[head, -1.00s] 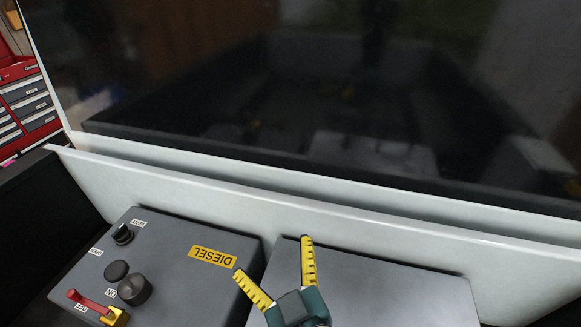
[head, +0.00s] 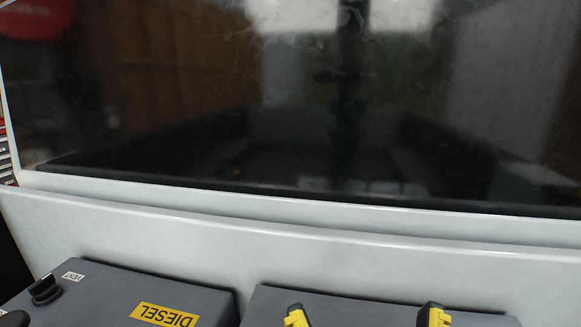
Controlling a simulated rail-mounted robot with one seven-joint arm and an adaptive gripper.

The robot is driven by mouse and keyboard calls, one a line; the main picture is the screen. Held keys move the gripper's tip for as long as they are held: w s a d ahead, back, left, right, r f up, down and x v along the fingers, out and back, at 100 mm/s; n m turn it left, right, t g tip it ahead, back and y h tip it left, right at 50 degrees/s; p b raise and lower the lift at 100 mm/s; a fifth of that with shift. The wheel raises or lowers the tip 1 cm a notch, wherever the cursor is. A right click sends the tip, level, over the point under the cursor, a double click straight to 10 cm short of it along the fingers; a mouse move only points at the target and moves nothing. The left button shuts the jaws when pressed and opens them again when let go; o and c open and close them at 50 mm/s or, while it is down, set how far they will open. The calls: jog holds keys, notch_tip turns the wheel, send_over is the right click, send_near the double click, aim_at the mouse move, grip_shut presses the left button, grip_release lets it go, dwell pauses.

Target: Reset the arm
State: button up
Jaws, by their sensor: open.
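My gripper (head: 364,316) shows at the bottom edge of the head view, right of centre. Only its two yellow fingertips are in view, spread well apart with nothing between them. They are in front of or over a plain grey box (head: 385,304); I cannot tell whether they touch it. The rest of my arm is out of the frame.
A grey box with a yellow DIESEL label (head: 164,315) and a black VENT knob (head: 45,289) stands at the lower left. Behind both boxes runs a pale panel (head: 300,252), with a large dark glass pane (head: 290,110) above it.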

notch_tip(320, 180, up, 26)
jog(key=p, duration=2.8)
jog(key=shift+r, duration=0.2)
